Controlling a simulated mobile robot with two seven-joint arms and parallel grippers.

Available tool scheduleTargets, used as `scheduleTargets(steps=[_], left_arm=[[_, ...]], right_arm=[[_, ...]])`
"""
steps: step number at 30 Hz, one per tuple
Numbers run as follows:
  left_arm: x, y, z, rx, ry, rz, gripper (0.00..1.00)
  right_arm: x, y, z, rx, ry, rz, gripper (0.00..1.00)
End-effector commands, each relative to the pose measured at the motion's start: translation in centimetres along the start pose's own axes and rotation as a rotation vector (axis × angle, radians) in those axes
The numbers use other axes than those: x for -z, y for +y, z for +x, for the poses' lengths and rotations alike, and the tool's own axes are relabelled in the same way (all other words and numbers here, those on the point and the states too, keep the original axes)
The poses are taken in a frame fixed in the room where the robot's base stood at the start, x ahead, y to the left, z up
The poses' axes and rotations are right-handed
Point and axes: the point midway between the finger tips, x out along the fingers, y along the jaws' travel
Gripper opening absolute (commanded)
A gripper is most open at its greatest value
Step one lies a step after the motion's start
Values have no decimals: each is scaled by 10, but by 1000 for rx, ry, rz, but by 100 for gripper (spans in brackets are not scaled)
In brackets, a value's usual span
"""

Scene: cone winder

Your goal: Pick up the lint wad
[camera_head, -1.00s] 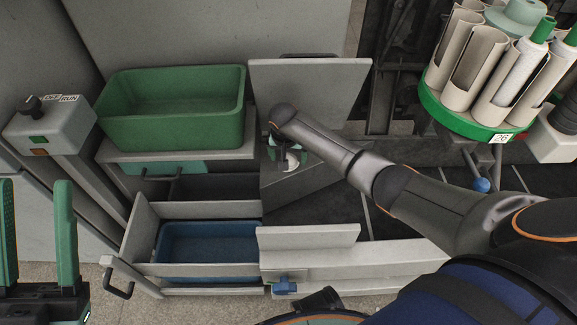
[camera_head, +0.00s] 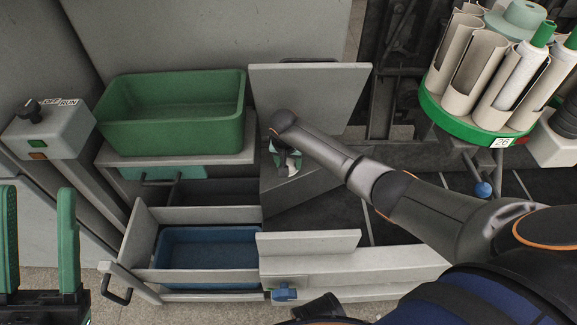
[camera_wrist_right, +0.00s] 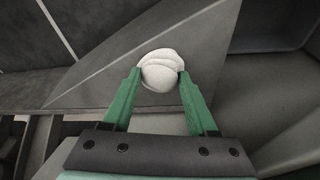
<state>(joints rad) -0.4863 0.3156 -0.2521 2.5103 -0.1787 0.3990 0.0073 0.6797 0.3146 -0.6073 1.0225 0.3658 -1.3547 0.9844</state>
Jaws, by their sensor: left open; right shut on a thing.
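The lint wad (camera_wrist_right: 160,72) is a pale, rounded lump in the right wrist view, between the green fingertips of my right gripper (camera_wrist_right: 158,82). The fingers touch it on both sides, so the gripper is shut on it. In the head view my right gripper (camera_head: 286,160) is over the grey sloped plate beside the drawers, and the wad is mostly hidden there by the gripper. Whether the wad still touches the surface below I cannot tell. My left gripper (camera_head: 40,245) is open and empty at the left edge, its green fingers upright.
A green bin (camera_head: 172,130) stands on a grey shelf at the left. A blue tray (camera_head: 208,262) sits in the open drawer below. An OFF/RUN switch box (camera_head: 50,128) stands far left. A carousel of tubes (camera_head: 470,118) with a green rim is at the upper right.

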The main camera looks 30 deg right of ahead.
Motion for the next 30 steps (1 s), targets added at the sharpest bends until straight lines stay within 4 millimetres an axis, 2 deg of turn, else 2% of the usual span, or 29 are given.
scheduleTargets(steps=[1, 4, 6, 21, 26, 30], left_arm=[[0, 0, 0, 1, 0, 0, 50], [0, 0, 0, 3, 1, -1, 50], [0, -1, 0, 4, 1, -1, 50], [2, -2, 2, 7, 2, -1, 50], [8, -6, 8, 10, 4, -8, 50], [19, -10, 18, 10, 9, -1, 50]], right_arm=[[0, 0, 0, 0, 0, 0, 20], [0, 0, 0, 0, 0, 0, 8], [0, 0, 0, 0, 0, 0, 5], [1, 0, -3, 0, 0, 0, 4], [4, 0, -14, 1, 0, 0, 4], [9, -1, -32, 1, 0, 0, 4]])
